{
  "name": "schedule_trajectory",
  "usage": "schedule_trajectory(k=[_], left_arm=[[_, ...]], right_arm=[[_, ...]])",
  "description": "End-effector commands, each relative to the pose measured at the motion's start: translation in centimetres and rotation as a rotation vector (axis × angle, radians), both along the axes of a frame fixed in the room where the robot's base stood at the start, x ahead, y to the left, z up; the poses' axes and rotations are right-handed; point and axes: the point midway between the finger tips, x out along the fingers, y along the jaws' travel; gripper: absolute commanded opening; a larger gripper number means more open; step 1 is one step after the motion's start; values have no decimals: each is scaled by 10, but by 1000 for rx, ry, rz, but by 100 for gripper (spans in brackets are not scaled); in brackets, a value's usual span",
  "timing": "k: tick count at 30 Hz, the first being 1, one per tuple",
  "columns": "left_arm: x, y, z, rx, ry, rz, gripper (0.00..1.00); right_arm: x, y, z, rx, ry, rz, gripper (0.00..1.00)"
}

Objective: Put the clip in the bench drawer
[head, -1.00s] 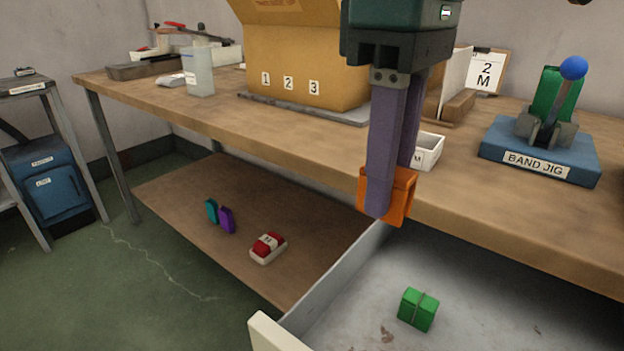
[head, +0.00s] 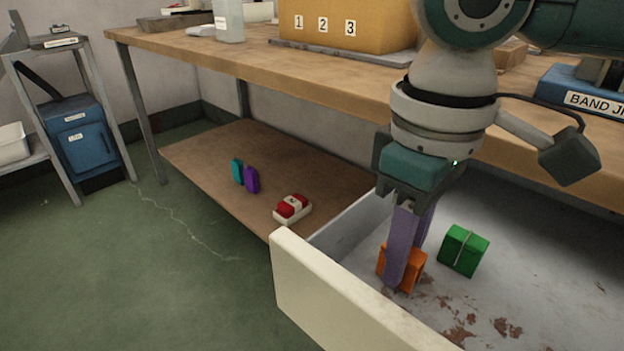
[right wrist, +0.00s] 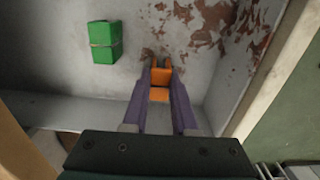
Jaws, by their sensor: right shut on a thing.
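The orange clip (head: 416,272) is between the purple fingers of my right gripper (head: 396,282), which is shut on it. The gripper points down inside the open bench drawer (head: 318,295), low near its floor. Whether the clip touches the floor I cannot tell. In the right wrist view the clip (right wrist: 160,82) shows between the fingertips (right wrist: 160,88), above the drawer's grey, rust-stained floor (right wrist: 190,20). My left gripper is not in view.
A green banded block (head: 463,250) lies in the drawer, right of the clip. The workbench (head: 240,60) overhangs the drawer's back. A red and white item (head: 292,208) and teal (head: 237,171) and purple (head: 252,180) pieces are on the lower shelf (head: 210,160).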

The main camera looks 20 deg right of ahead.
Motion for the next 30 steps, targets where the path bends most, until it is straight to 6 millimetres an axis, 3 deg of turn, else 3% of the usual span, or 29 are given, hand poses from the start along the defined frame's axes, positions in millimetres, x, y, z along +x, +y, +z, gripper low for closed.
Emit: schedule_trajectory(k=[10,11,18,26,30], left_arm=[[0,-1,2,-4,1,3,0],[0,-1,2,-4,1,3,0],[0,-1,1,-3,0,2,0],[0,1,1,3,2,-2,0],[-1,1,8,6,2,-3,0]], right_arm=[[0,0,-2,1,-1,-1,0],[0,0,-2,1,-1,-1,28],[0,0,-2,0,-1,0,55],[1,0,-1,1,-2,0,56],[1,0,15,2,-1,-1,56]])
